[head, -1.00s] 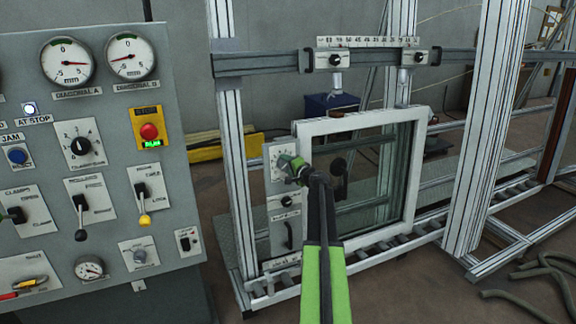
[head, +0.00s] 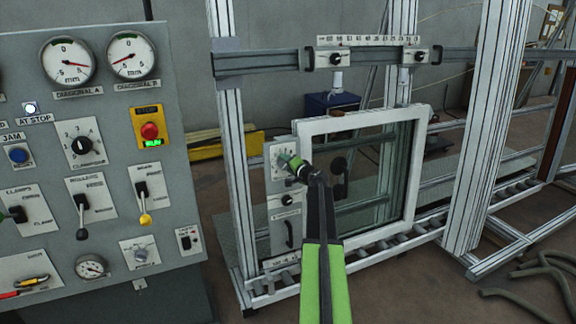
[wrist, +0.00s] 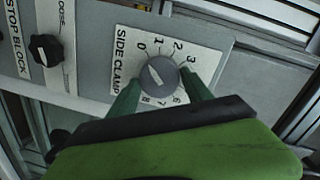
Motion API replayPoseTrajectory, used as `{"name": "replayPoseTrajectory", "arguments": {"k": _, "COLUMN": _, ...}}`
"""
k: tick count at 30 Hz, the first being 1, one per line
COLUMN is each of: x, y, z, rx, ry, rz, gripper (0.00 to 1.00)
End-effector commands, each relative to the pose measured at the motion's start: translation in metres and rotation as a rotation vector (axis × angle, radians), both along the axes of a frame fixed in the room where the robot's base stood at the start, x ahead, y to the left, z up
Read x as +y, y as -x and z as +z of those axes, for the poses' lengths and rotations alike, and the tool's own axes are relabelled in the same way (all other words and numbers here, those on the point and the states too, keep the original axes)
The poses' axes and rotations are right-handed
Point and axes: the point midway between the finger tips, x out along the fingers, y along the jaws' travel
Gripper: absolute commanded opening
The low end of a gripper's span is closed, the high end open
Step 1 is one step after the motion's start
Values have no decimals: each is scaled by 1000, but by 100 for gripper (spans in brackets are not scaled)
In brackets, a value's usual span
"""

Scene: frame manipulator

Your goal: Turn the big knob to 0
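The big knob (wrist: 160,76) is a grey round knob on a white dial plate (wrist: 205,62) marked with numbers, lettered SIDE CLAMP. A pale pointer mark lies on the knob, its end towards the upper left near the 0 or 1; exactly which I cannot tell. My gripper (wrist: 161,77) has its two green fingers on either side of the knob, with small gaps seeming to show, so it looks open around it. In the head view my gripper (head: 284,158) is at the dial plate (head: 272,172) and hides most of the knob.
A smaller black knob (wrist: 45,50) sits on the same panel in the wrist view. The white window frame (head: 415,180) stands close on the right of the dial. The grey control console (head: 110,210) with gauges and levers fills the left.

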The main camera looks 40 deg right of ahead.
Motion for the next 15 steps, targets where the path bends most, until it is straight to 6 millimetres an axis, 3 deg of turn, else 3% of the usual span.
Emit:
{"name": "replayPoseTrajectory", "arguments": {"k": 4, "x": 0, "y": 0, "z": 0, "rx": -1, "ry": -2, "rz": -1, "gripper": 76}}
{"name": "replayPoseTrajectory", "arguments": {"k": 15, "x": 3, "y": 9, "z": 3, "rx": -2, "ry": -3, "rz": -3, "gripper": 76}}
